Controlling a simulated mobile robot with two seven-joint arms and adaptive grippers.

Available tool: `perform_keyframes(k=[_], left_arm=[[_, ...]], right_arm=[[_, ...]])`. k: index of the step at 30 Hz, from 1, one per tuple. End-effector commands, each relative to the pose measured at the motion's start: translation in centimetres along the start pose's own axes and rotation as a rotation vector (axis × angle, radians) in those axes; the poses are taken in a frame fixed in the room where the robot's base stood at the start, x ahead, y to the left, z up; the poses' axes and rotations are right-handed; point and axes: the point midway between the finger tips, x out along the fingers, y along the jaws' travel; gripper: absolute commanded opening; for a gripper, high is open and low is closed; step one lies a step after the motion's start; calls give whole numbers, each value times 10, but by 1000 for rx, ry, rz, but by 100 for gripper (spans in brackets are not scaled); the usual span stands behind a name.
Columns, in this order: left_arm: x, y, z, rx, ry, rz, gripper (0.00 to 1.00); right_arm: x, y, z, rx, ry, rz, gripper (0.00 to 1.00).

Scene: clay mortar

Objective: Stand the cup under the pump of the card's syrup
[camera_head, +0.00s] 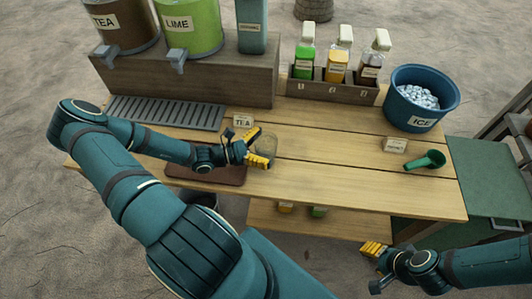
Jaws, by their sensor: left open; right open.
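A clear cup (268,148) stands on the wooden counter, right of the tea card (243,121). My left gripper (260,146) is open, with its yellow fingers beside the cup; whether they touch it I cannot tell. A second card (395,145) stands at the right; its print is too small to read. Three syrup pump bottles stand in a rack (333,91) at the back: green (304,63), yellow-orange (337,70) and dark brown (371,68). Their labels are not legible. My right gripper (374,250) is open and empty, below the counter's front edge.
A blue ice bucket (423,123) and a green scoop (425,160) are at the right. Tea (122,25) and lime (188,27) dispensers stand at back left, above a drip grate (165,112). A brown mat (205,174) lies under my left arm. The counter's middle right is clear.

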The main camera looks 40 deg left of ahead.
Motion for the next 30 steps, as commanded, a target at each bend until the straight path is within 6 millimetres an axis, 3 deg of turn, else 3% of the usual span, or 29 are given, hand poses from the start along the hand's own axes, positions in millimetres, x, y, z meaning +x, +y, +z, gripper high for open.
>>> perform_keyframes(k=[8,11,13,15,19,20,26,30], left_arm=[[4,0,0,1,1,0,100],[4,0,0,1,1,0,72],[4,0,0,1,1,0,47],[4,0,0,1,1,0,37],[4,0,0,1,0,0,37],[4,0,0,1,1,0,31],[4,0,2,1,1,-1,31],[4,0,17,3,1,-1,31]], right_arm=[[0,0,0,0,-1,0,47],[0,0,0,0,-1,0,47],[0,0,0,0,-1,0,47],[0,0,0,0,-1,0,47],[0,0,0,0,-1,0,47],[0,0,0,0,-1,0,47],[0,0,0,0,0,0,47],[-5,-2,-1,1,3,0,47]])
